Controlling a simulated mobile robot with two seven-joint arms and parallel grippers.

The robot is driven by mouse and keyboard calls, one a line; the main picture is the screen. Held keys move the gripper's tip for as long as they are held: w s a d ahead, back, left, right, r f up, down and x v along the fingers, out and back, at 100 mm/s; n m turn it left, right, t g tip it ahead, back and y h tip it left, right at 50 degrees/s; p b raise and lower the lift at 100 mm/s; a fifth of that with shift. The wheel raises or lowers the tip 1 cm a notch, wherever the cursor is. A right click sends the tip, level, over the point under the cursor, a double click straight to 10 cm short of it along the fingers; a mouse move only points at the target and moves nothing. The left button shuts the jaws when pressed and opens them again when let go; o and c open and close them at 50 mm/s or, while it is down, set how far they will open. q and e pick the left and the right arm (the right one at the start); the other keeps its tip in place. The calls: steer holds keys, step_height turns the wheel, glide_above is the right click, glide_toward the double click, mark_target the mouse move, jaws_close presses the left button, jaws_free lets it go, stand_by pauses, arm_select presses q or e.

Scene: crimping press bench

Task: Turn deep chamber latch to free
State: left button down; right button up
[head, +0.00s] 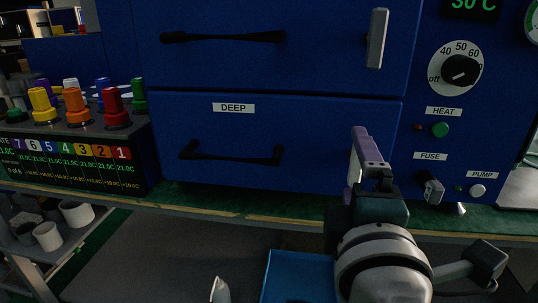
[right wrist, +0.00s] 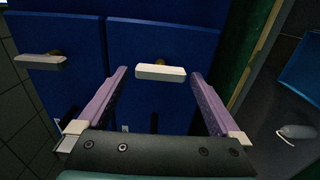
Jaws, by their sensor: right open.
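The deep chamber is the lower blue drawer front (head: 330,120) with the DEEP label and a black handle (head: 232,155). Its latch is mostly or wholly hidden behind my right gripper (head: 363,148) in the head view. In the right wrist view, a pale bar latch (right wrist: 160,72), which I take as the deep one, lies across the space between the fingertips of my right gripper (right wrist: 158,76). The purple fingers are open, with a visible gap on each side of the bar. My left gripper is not in view.
The upper drawer's latch (head: 377,38) stands near upright; it also shows in the right wrist view (right wrist: 38,62). A control panel with a heat knob (head: 460,70) and fuse switch (head: 431,187) is to the right. Coloured terminals (head: 75,105) stand left. A blue tray (head: 290,275) lies below.

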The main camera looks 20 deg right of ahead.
steer(key=v, duration=0.9)
steer(key=shift+s+b, duration=0.2)
steer(key=shift+b, duration=0.15)
steer(key=s+d+r+m+g+p, duration=0.45)
steer(key=d+m+g+p, duration=0.25)
steer(key=p, duration=0.5)
steer(key=s+a+r+m+g+y+p, duration=0.2)
steer(key=s+r+m+g+y+p, duration=0.25)
steer(key=p, duration=0.45)
steer(key=s+a+r+n+y+p, duration=0.25)
steer(key=a+r+y+p, duration=0.25)
steer(key=r+p, duration=0.25)
step_height(320, 180, up, 35)
steer(key=p, duration=3.4)
steer(key=shift+r+m, duration=0.2)
steer(key=shift+m, duration=0.2)
